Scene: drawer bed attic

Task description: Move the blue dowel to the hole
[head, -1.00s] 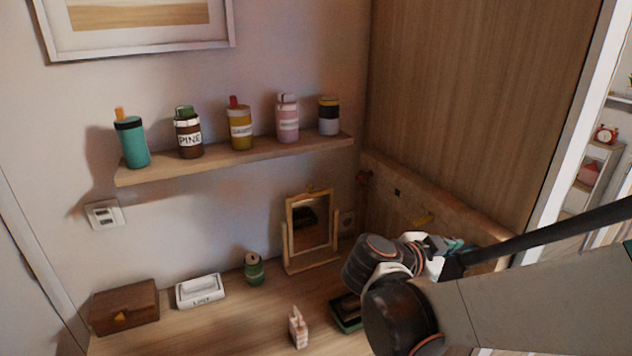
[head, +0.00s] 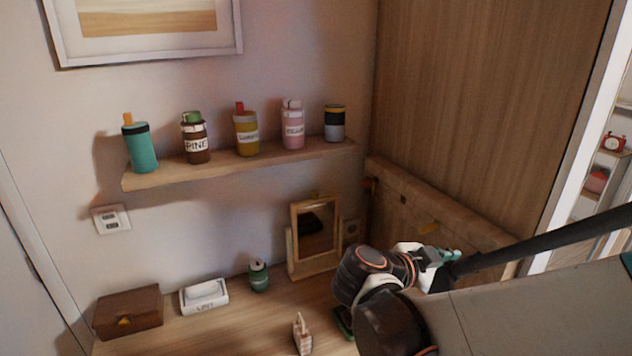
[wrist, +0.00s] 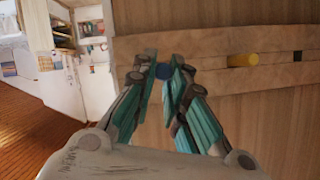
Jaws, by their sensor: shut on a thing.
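My gripper (wrist: 162,78), with teal finger pads, is shut on the blue dowel (wrist: 162,71); only its round blue end shows between the fingertips. They are in front of the left part of a wooden rail (wrist: 210,63) on a wood panel. I cannot tell whether the dowel touches the rail. A yellow dowel (wrist: 243,60) sticks out of the rail right of my gripper, with a dark hole (wrist: 297,60) further right. In the head view, my gripper (head: 444,256) is near the rail (head: 470,228); the blue dowel cannot be made out.
A desk below holds a mirror (head: 314,235), a green jar (head: 259,276), a white box (head: 204,296) and a brown box (head: 128,311). A shelf (head: 240,165) with several bottles hangs on the wall.

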